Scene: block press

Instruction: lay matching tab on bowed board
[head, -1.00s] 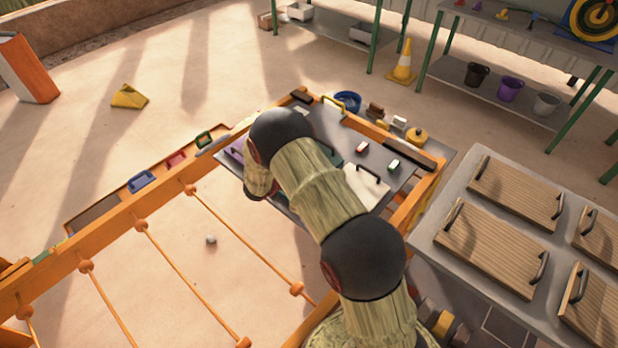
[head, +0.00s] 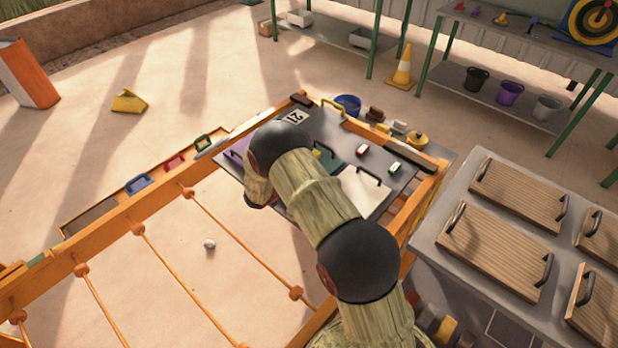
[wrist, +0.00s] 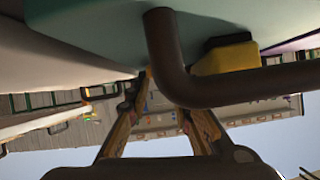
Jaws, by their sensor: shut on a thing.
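A teal board (head: 330,160) with a dark arched handle lies on the grey panel (head: 322,122), beside a pale board (head: 362,190) and a purple board (head: 238,150). I cannot tell which board is bowed. A small yellow block (head: 316,153) sits on the teal board; in the wrist view the same yellow block (wrist: 226,58) shows behind the teal board's handle (wrist: 205,92). My gripper (wrist: 165,88) has its fingers drawn together close to this handle, which covers the fingertips. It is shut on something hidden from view. In the head view my arm hides it.
A grey table with wooden boards (head: 505,240) stands to the right.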

